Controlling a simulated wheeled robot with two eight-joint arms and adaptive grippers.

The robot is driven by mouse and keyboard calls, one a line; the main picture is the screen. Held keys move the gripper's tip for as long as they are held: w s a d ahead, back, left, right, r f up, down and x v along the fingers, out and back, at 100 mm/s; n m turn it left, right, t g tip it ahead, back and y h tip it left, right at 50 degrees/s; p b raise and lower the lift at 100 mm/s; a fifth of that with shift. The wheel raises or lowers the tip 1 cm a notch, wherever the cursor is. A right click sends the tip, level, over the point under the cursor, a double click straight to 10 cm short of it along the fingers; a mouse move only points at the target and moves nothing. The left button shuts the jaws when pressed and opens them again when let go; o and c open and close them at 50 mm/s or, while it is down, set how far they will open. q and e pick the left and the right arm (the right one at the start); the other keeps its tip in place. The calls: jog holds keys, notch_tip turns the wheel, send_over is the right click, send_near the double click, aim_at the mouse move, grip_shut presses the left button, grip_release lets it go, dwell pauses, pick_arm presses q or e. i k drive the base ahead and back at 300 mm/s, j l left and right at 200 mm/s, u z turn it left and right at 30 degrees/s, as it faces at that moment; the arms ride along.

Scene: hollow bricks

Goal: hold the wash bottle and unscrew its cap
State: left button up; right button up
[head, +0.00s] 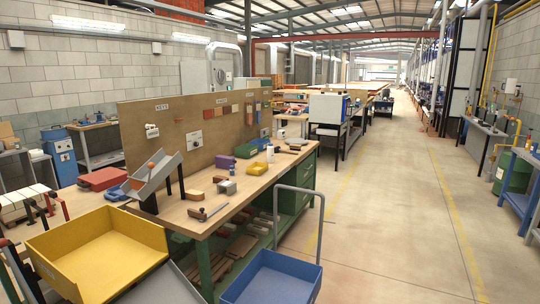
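A small white upright cylinder (270,154) stands on the wooden workbench (185,212), near its back edge. It may be the wash bottle, but it is too small for me to tell, and I cannot make out a cap. A small blue item (232,169) stands nearer on the same bench. Neither of my grippers shows in the head view, and nothing is seen touching these items.
A yellow bin (100,262) and a blue bin (272,279) stand in front. A pegboard (190,133) stands behind. The aisle floor (400,220) at right is clear.

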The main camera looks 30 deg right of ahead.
aim_at(270, 150)
jog(key=i+l+z, duration=0.25)
jog(key=l+z, duration=0.2)
jog(key=l, duration=0.25)
jog(key=i+l+z, duration=0.4)
jog(key=l, duration=0.25)
jog(key=i+l+z, duration=1.1)
jog(key=i+z, duration=0.2)
jog(key=i+u, duration=0.15)
jog(key=i, duration=0.45)
jog(key=i+u, duration=0.2)
jog(key=i, duration=0.4)
jog(key=i+u, duration=0.15)
jog(key=i, duration=0.4)
jog(key=i+l+u, duration=0.15)
jog(key=i, duration=0.45)
jog(key=i+j+u, duration=0.25)
jog(key=i+u, duration=0.6)
jog(key=u, duration=0.15)
jog(key=i+u, duration=0.5)
jog(key=i+l+u, duration=0.3)
jog(key=u, duration=0.2)
